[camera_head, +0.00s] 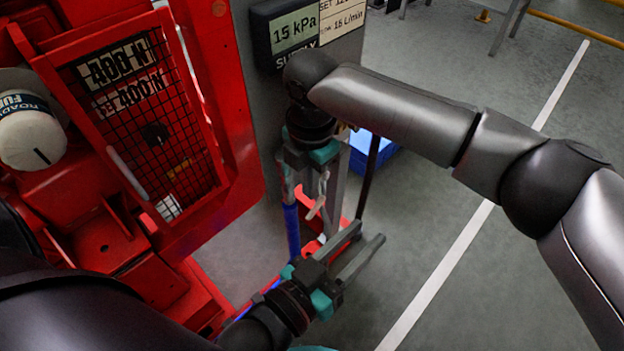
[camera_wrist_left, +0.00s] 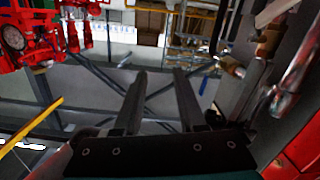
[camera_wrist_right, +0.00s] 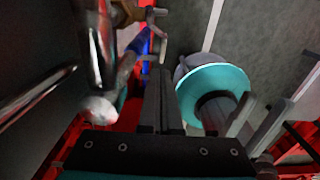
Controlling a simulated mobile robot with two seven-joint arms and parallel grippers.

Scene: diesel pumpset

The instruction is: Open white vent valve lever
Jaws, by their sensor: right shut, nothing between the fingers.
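A small pale lever (camera_head: 319,196), which looks like the white vent valve lever, hangs below the grey panel in the head view, beside a blue hose. In the right wrist view a small pale piece (camera_wrist_right: 147,57) near the blue hose may be the same lever. My right gripper (camera_wrist_right: 165,80) is shut and empty; in the head view its teal jaw mounts (camera_head: 308,157) are just above the lever, and I cannot tell whether it touches. My left gripper (camera_head: 368,233) is open and empty, low and to the right of the lever; its spread fingers show in the left wrist view (camera_wrist_left: 160,76).
The red pumpset frame with a mesh guard (camera_head: 150,120) fills the left. A grey panel with a pressure display (camera_head: 305,28) stands above my right gripper. A blurred metal pipe (camera_wrist_right: 94,50) is close in the right wrist view. Grey floor (camera_head: 450,290) is free at right.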

